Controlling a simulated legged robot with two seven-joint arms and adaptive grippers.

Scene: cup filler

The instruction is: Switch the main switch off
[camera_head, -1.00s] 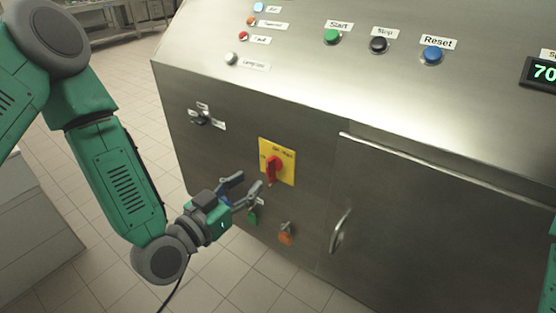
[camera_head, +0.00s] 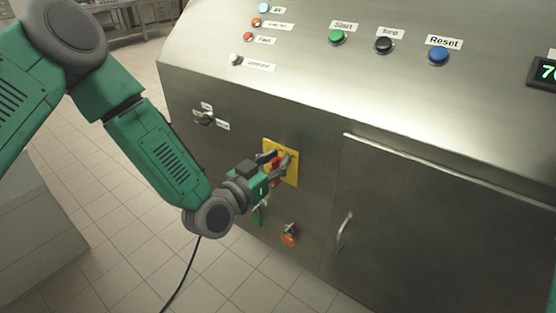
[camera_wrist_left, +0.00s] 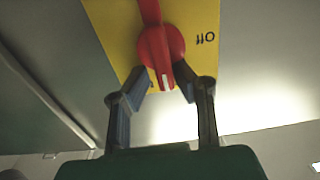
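The main switch is a red rotary knob (camera_wrist_left: 160,45) on a yellow plate (camera_wrist_left: 205,20) on the machine's front panel; an "Off" label shows beside the knob in the left wrist view. In the head view the red knob (camera_head: 276,164) is partly covered by my left gripper (camera_head: 277,158). In the left wrist view the gripper's two fingers (camera_wrist_left: 160,82) are apart, one on each side of the knob's near end with its white mark. I cannot tell whether they touch it. My right gripper is not in view.
Below the switch are a green part (camera_head: 258,214) and an orange knob (camera_head: 289,236). A black selector (camera_head: 205,119) sits to the left, and a door handle (camera_head: 344,230) to the right. Start (camera_head: 337,37), Stop (camera_head: 384,45) and Reset (camera_head: 438,55) buttons are above.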

